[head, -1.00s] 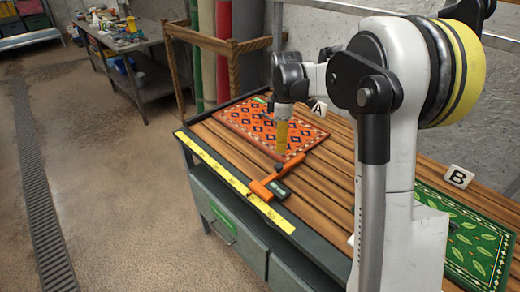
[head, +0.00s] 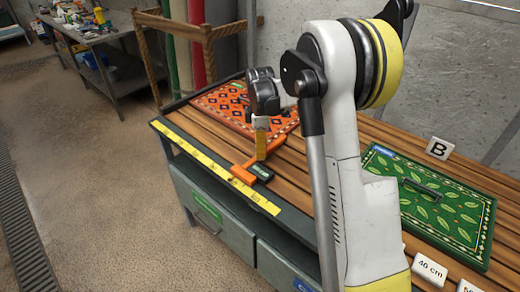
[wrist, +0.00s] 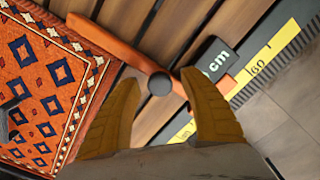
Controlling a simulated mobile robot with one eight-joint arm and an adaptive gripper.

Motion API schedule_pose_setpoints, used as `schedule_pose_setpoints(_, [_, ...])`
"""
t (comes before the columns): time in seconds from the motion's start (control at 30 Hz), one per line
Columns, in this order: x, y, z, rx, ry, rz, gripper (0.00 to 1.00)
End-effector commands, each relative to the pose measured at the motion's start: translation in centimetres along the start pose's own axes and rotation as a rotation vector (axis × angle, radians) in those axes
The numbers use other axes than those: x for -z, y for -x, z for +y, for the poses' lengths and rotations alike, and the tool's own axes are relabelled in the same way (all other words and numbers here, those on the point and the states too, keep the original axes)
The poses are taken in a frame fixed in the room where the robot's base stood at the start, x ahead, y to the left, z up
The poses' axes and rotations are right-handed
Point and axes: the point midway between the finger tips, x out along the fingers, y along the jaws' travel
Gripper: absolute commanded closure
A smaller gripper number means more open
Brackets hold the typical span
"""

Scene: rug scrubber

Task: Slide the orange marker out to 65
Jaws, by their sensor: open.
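The orange marker (head: 241,173) lies on the slatted bench top, its inner arm reaching toward the rug and its outer end at the yellow ruler (head: 222,178). In the wrist view the marker (wrist: 118,46) has a round dark knob (wrist: 160,84) and a dark "cm" block (wrist: 208,58) beside it. Its outer end meets the ruler (wrist: 282,42) near the printed 60; the exact reading is unclear. My gripper (head: 261,155) points down over the marker. Its yellow fingers (wrist: 160,82) are open, one each side of the knob, not closed on it. Contact cannot be told.
An orange patterned rug (head: 222,104) lies behind the marker and at left in the wrist view (wrist: 40,85). A green leaf rug (head: 425,200) with a handle lies at right, near a B sign (head: 439,148) and a "40 cm" card (head: 430,268). Open floor is at left.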

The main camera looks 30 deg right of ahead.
Motion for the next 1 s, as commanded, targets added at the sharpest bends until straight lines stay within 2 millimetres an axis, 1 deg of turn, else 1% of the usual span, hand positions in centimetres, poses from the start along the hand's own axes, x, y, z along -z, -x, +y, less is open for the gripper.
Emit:
schedule_pose_setpoints(0.13, [0.0,0.1,0.0,0.000,0.000,0.000,0.48])
schedule_pose_setpoints(0.17, [0.0,0.1,0.0,0.000,0.000,0.000,0.50])
schedule_pose_setpoints(0.2, [0.0,0.1,0.0,0.000,0.000,0.000,0.62])
schedule_pose_setpoints(0.27, [0.0,0.1,0.0,0.000,0.000,0.000,0.80])
schedule_pose_setpoints(0.3, [0.0,0.1,0.0,0.000,0.000,0.000,0.93])
schedule_pose_setpoints(0.33, [0.0,0.1,0.0,0.000,0.000,0.000,1.00])
schedule_pose_setpoints(0.47, [-0.1,0.1,-0.1,0.000,0.000,0.000,1.00])
schedule_pose_setpoints(0.57, [-0.8,0.1,-0.7,0.000,-0.002,0.000,1.00])
schedule_pose_setpoints(0.67, [-2.4,0.2,-2.2,0.000,-0.004,0.000,1.00])
schedule_pose_setpoints(0.9, [-7.4,0.1,-7.3,0.000,-0.005,-0.001,1.00])
schedule_pose_setpoints(1.0, [-9.1,0.1,-8.9,0.000,-0.004,-0.001,1.00])
